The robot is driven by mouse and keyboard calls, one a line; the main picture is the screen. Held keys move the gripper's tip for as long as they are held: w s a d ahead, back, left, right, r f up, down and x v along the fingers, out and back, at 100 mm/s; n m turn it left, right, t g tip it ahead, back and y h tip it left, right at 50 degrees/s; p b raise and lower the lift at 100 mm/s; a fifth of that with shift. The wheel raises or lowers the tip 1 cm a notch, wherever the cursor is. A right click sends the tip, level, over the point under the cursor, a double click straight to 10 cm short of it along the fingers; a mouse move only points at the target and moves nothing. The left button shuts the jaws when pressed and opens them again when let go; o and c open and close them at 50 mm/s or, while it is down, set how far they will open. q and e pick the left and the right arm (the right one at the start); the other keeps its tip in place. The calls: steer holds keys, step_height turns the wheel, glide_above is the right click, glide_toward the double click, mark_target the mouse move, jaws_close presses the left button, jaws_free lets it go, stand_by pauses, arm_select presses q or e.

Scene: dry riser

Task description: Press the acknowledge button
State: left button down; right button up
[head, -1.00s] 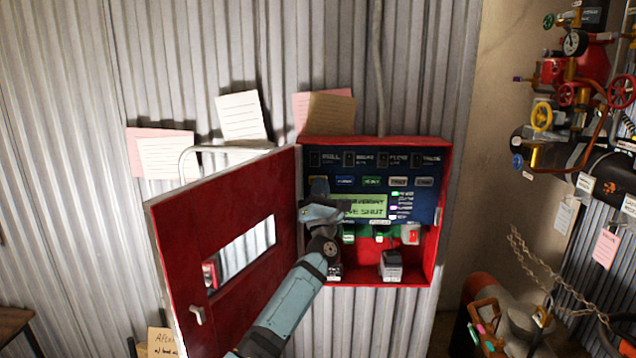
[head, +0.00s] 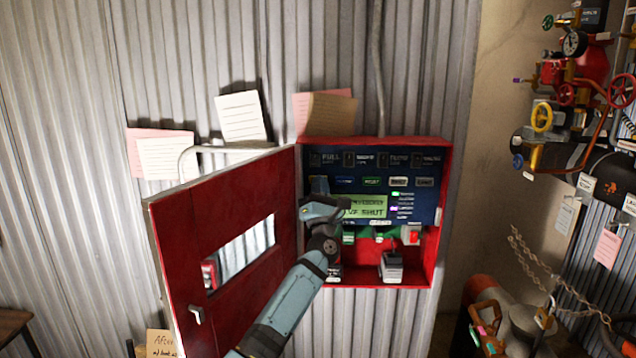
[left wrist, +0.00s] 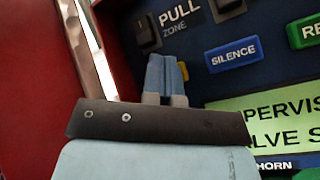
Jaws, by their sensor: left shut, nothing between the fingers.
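My left gripper (head: 319,186) is shut and empty, in front of the upper left of the blue control panel (head: 425,208) in the red cabinet. In the left wrist view its pale blue fingertips (left wrist: 165,76) are together just below the PULL switch and left of the blue SILENCE button (left wrist: 234,55). A sliver of a yellow button (left wrist: 184,71) shows right behind the fingertips. Its label is hidden, so I cannot read whether it is the acknowledge button, nor tell whether the fingers touch it. My right gripper is out of view.
The red cabinet door (head: 182,250) stands open on the left, close to my left arm. A green RESET button (left wrist: 305,30) is right of SILENCE, above the lit display (left wrist: 280,110). Valves and pipes (head: 565,100) stand at the right.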

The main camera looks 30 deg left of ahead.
arm_select(q)
steer(key=shift+s, duration=0.15)
steer(key=shift+s+d, duration=0.45)
steer(key=shift+s, duration=0.2)
steer(key=shift+s+d+p, duration=0.1)
steer(key=shift+p, duration=0.2)
steer(key=s, duration=0.1)
steer(key=s+d+p, duration=0.1)
steer(key=s+d, duration=0.1)
steer(key=s, duration=0.1)
steer(key=shift+d, duration=0.25)
steer(key=shift+f, duration=0.1)
stand_by(0.4)
